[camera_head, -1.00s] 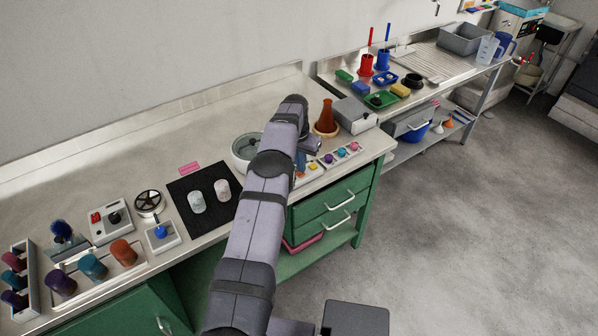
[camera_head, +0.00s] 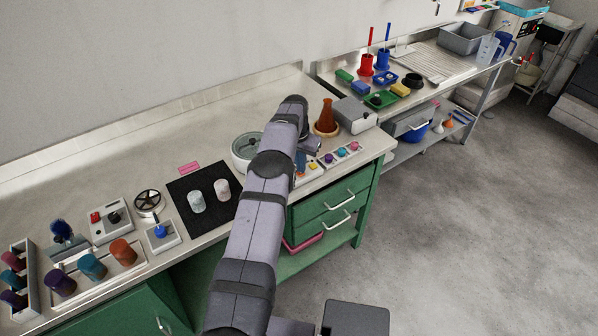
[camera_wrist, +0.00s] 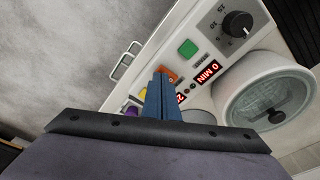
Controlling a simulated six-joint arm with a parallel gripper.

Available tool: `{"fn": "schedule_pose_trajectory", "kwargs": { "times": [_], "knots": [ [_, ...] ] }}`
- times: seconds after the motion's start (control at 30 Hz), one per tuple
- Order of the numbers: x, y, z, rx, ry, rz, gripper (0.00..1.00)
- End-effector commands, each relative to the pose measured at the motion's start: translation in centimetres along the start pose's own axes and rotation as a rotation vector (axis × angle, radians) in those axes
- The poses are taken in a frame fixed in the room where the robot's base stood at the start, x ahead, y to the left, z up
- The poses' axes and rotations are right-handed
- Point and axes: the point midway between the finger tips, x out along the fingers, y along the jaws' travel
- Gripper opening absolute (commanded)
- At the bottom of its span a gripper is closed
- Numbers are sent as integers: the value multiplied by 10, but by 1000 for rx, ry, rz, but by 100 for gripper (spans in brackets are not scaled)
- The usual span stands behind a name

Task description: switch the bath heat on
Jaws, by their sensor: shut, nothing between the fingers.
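In the wrist view a light control panel (camera_wrist: 212,62) carries a black dial (camera_wrist: 234,24), a green button (camera_wrist: 187,49), an orange control (camera_wrist: 174,76) and small red displays, one reading "0 MIN" (camera_wrist: 208,72). Beside it is a round bath with a clear lid and dark knob (camera_wrist: 268,103). My gripper (camera_wrist: 160,75) is shut and empty, its blue fingers close to the orange control; I cannot tell whether they touch it. The fingers hide part of the panel. In the head view my arm covers much of the panel, and the round bath (camera_head: 241,153) shows at its left.
A strip of coloured knobs (camera_head: 341,153) lies right of my gripper. An amber flask (camera_head: 326,116) and a grey box (camera_head: 352,115) stand behind it. Left on the bench are a black mat (camera_head: 190,184) with two jars and a rack of coloured bottles (camera_head: 130,265).

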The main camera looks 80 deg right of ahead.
Motion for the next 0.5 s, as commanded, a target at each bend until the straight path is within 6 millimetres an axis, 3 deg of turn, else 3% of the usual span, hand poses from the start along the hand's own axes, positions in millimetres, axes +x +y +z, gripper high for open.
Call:
{"fn": "schedule_pose_trajectory", "kwargs": {
  "times": [0.5],
  "knots": [
    [8, 0, 1, 0, 0, 0, 0]
  ]
}}
